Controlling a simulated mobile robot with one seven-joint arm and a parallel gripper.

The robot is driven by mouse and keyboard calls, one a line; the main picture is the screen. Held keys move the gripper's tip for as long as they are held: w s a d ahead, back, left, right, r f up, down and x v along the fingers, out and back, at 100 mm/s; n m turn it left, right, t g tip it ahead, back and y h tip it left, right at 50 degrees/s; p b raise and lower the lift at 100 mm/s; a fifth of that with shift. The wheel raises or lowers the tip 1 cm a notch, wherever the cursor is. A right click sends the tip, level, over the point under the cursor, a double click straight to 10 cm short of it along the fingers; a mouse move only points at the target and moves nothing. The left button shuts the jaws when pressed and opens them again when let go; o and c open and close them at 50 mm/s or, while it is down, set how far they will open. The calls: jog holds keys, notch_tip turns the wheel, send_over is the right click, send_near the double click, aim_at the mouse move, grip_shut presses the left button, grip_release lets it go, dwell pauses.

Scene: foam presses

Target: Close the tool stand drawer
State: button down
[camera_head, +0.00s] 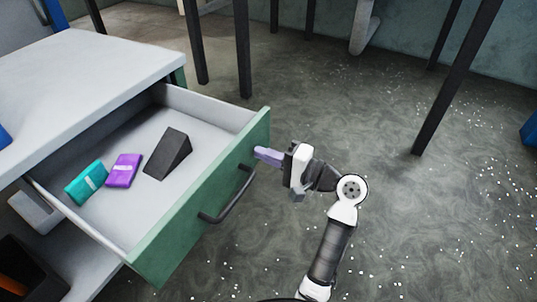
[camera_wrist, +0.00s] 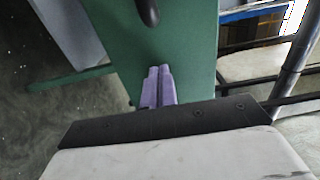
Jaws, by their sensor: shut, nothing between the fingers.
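The tool stand drawer (camera_head: 190,228) has a green front with a dark curved handle (camera_head: 230,197) and is pulled well out of the stand. Inside it lie a teal packet (camera_head: 86,183), a purple packet (camera_head: 123,170) and a dark wedge (camera_head: 168,154). My gripper (camera_head: 262,155) is at the outer face of the drawer front, beside the handle's far end, with its purple fingers together and empty. In the wrist view the fingertips (camera_wrist: 158,72) point at the green front, and the handle (camera_wrist: 148,12) shows at the top. Whether the fingertips touch the front I cannot tell.
The stand's white top (camera_head: 80,75) overhangs the back of the drawer. A dark open bin (camera_head: 25,270) is below on the left. Dark table legs (camera_head: 455,80) stand at the back and right. The speckled floor right of the drawer is clear around my arm.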

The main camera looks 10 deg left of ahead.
jog(key=shift+a, duration=0.1)
jog(key=p, duration=0.4)
send_near(166, 126)
jog(key=w+a+r, duration=0.1)
jog(key=a, duration=0.2)
jog(key=w+a+r, duration=0.1)
jog(key=a+r, duration=0.1)
jog(key=w+a+r, duration=0.1)
jog(key=a, duration=0.2)
jog(key=shift+a+r, duration=0.3)
jog(key=shift+w+a+b, duration=0.1)
jog(key=shift+a+b, duration=0.2)
jog(key=shift+w+r, duration=0.1)
jog(key=shift+r, duration=0.1)
jog(key=shift+a+r, duration=0.1)
